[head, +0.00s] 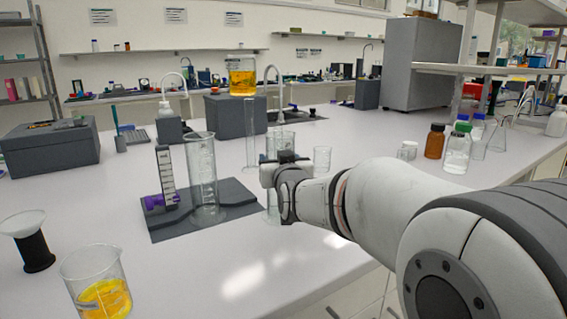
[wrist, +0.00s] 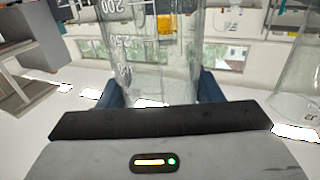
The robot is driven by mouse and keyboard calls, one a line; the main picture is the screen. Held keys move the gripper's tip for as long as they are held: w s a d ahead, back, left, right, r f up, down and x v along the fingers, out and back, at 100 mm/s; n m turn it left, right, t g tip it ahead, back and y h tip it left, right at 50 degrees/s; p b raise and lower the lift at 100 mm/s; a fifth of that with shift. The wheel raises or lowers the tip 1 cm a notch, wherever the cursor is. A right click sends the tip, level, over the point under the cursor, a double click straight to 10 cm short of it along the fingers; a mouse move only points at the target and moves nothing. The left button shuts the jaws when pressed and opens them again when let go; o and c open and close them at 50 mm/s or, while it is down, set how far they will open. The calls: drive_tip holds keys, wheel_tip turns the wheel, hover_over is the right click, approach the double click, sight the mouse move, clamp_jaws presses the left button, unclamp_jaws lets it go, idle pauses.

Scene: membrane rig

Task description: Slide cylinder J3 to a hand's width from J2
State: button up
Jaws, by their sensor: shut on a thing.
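My gripper (head: 285,165) is shut on a clear graduated glass cylinder (head: 280,143). In the wrist view, the held cylinder (wrist: 150,55) stands between the two blue fingers of my gripper (wrist: 159,90), with marks 200 and 250 showing. In the head view, my gripper and wrist hide its middle; it looks upright on the white bench. A taller clear cylinder (head: 203,165) stands to the left on a dark mat. A slim clear cylinder (head: 250,140) stands behind.
A dark mat (head: 232,196) bears a purple-clamped scale (head: 165,178). A small beaker (head: 322,159) stands right of my gripper. Brown (head: 435,142) and clear bottles stand further right. A beaker of yellow liquid (head: 97,285) stands front left. The front middle of the bench is clear.

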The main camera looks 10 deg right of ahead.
idle(0.4)
drive_tip(key=a, duration=0.1)
drive_tip(key=w+a, duration=0.1)
drive_tip(key=a, duration=0.1)
idle(0.5)
drive_tip(key=o, duration=1.3)
drive_tip(key=shift+s, duration=0.1)
